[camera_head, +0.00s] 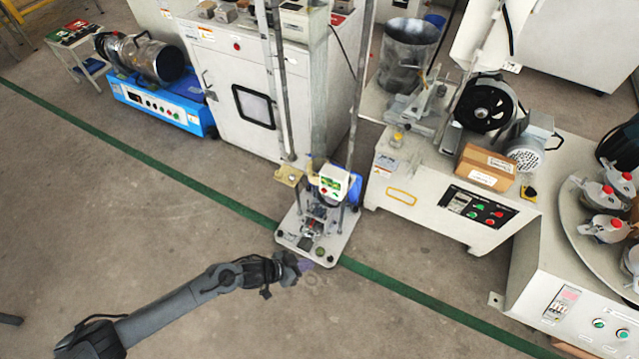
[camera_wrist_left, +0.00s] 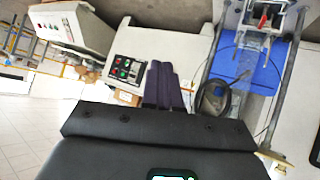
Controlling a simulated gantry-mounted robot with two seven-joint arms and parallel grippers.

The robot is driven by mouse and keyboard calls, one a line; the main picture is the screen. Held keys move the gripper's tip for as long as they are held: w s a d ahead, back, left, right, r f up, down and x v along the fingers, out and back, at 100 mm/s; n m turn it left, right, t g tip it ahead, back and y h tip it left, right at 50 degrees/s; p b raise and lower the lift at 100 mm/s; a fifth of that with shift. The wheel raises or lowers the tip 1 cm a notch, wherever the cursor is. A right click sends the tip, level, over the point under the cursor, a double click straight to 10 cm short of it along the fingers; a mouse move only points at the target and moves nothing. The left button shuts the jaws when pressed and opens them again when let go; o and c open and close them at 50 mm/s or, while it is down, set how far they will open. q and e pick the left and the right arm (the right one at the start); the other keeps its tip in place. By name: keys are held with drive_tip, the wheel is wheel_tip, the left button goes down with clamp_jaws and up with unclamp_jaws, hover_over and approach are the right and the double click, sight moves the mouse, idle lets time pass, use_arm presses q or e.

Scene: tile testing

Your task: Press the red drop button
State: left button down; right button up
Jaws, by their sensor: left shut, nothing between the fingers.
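A small drop-test stand stands on the floor in the middle of the head view, with a pale base plate (camera_head: 330,243) and tall metal rails. A white control box (camera_head: 330,188) on it has a green face and a small red spot that looks like a button; I cannot read its label. My left gripper (camera_head: 305,265) is just in front of the base plate, low and to its left edge, apart from the control box. In the left wrist view its dark fingers (camera_wrist_left: 165,86) are together and empty. My right gripper is not in view.
A white machine with a red-and-green button panel (camera_head: 477,207) stands to the right; a carton (camera_head: 485,167) lies on it. A white cabinet (camera_head: 240,85) stands behind, and a blue-based machine (camera_head: 160,100) at left.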

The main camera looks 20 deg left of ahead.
sight(324, 191)
use_arm(q)
drive_tip(key=w+a+r+m+t+p, duration=0.1)
drive_tip(key=w+a+r, duration=0.3)
drive_tip(key=w+r, duration=0.4)
drive_tip(key=shift+w+a+r+y+p, duration=0.15)
drive_tip(key=shift+w+r+y+p, duration=0.2)
drive_tip(key=shift+r+p, duration=0.4)
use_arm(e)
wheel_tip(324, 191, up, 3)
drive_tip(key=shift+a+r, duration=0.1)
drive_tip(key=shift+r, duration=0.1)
use_arm(q)
drive_tip(key=w+d+b, duration=0.1)
drive_tip(key=w+b, duration=0.5)
drive_tip(key=w, duration=0.2)
drive_tip(key=shift+w+d+b, duration=0.25)
drive_tip(key=shift+w+b, duration=0.1)
drive_tip(key=shift+w, duration=0.05)
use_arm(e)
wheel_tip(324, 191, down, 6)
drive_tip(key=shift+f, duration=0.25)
